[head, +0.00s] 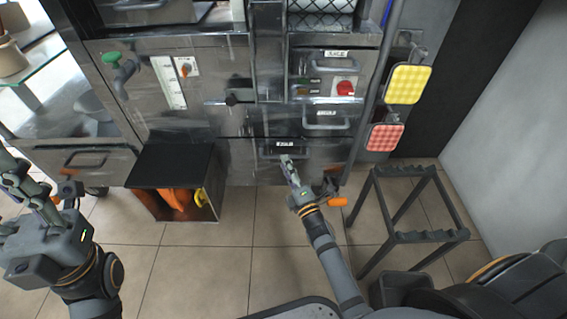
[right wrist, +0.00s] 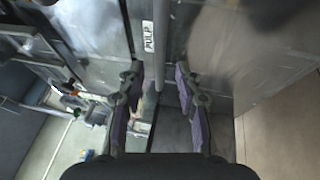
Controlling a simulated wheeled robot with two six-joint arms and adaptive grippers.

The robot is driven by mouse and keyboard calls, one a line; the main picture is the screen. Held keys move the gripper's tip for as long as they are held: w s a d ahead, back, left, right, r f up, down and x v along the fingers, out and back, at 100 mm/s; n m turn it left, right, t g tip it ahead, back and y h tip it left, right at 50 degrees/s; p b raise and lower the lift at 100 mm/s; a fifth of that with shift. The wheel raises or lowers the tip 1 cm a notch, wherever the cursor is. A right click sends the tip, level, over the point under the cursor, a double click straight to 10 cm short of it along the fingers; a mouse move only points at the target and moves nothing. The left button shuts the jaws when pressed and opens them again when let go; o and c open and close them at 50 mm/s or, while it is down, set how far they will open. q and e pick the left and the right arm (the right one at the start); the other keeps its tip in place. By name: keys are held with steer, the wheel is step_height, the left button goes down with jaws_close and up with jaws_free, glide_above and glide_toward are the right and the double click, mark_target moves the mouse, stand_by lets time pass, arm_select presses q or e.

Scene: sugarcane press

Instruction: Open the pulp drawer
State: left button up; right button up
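The pulp drawer (head: 265,147) is a grey metal front low in the middle of the machine, with a small white label and a bar handle beneath it. It looks flush with the machine. My right gripper (head: 287,168) reaches up to the handle from below. In the right wrist view, the PULP label (right wrist: 148,36) is just left of the handle bar (right wrist: 159,50). The spread fingers of my right gripper (right wrist: 160,95) are on either side of the bar's line; contact is not visible. My left gripper (head: 35,190) is open and empty at the far left, away from the drawer.
A black-topped box (head: 172,165) with orange items stands left of the drawer. A dark metal rack (head: 405,220) stands to the right. Yellow (head: 408,84) and red (head: 385,137) pads hang on the machine's right side. The tiled floor (head: 265,225) before the drawer is clear.

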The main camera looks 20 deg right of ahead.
steer(key=x, duration=0.2)
steer(key=shift+w, duration=0.3)
steer(key=shift+c, duration=0.2)
jaws_close()
